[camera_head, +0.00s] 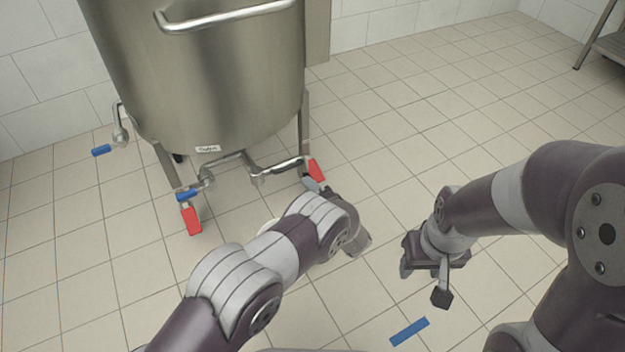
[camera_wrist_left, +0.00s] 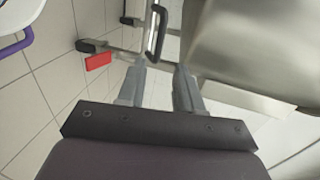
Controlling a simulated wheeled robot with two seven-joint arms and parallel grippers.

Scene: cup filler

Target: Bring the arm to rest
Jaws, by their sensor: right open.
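My left gripper (camera_head: 314,186) reaches up from the bottom left to the foot of a steel tank (camera_head: 200,75), close to a red piece (camera_head: 316,170) at the end of its pipe. In the left wrist view its two fingers (camera_wrist_left: 159,85) are apart, with nothing seen between them. Whether they touch the tank's fittings I cannot tell. My right gripper (camera_head: 424,284) hangs over the floor at the right, open and empty, pointing down. It is well clear of the tank.
The tank's piping carries blue handles (camera_head: 187,194), and another red piece (camera_head: 191,221) is at the left. A blue strip (camera_head: 410,331) lies below my right gripper. A metal stand (camera_head: 611,45) is at the upper right. The tiled floor between is clear.

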